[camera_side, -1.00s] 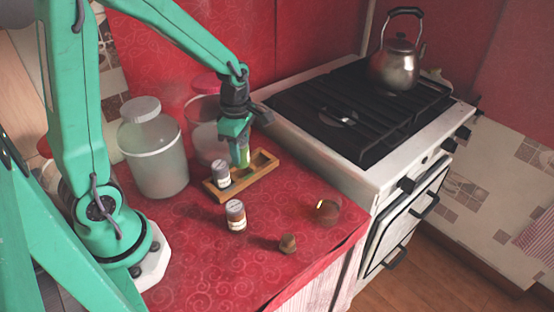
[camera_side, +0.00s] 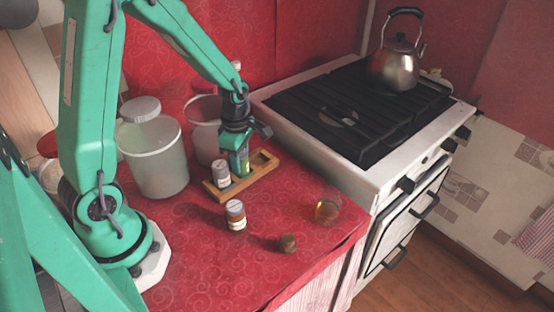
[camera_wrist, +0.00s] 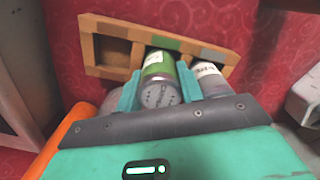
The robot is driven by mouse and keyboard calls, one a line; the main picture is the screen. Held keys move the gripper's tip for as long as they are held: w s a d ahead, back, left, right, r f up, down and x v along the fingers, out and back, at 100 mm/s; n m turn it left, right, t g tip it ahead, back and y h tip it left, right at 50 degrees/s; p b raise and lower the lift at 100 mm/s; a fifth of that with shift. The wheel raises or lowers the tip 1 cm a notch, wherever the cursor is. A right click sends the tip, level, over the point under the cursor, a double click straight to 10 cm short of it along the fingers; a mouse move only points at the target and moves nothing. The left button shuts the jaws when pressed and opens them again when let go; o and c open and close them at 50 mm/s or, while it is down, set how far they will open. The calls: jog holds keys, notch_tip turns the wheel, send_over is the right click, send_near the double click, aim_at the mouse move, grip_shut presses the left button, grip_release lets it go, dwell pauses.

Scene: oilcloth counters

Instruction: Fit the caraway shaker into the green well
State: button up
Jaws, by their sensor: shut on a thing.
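My gripper (camera_side: 238,160) is shut on a shaker (camera_wrist: 160,75) with a green body, white label and grey lid; I take it as the caraway shaker, though its lettering is unreadable. The wooden rack (camera_wrist: 107,26) has a green mark, the green well (camera_wrist: 166,42), at its middle compartment. The held shaker's lower end lines up with that well; I cannot tell how deep it sits. In the side view, the shaker is upright in the rack's (camera_side: 264,174) middle, mostly hidden by my jaws. Another grey-lidded shaker (camera_side: 221,172) stands in the compartment beside it; the far end compartment is empty.
A brown shaker (camera_side: 236,215) stands loose in front of the rack. A cork-like piece (camera_side: 287,243) and a glass with amber liquid (camera_side: 327,210) are near the counter's front edge. A large jar (camera_side: 157,160) stands left of the rack. The stove (camera_side: 350,120) is to the right.

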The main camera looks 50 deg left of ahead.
jog(key=shift+f, duration=0.15)
jog(key=o, duration=0.7)
notch_tip(320, 180, up, 12)
jog(key=shift+r, duration=0.2)
dwell(0.5)
dwell(0.5)
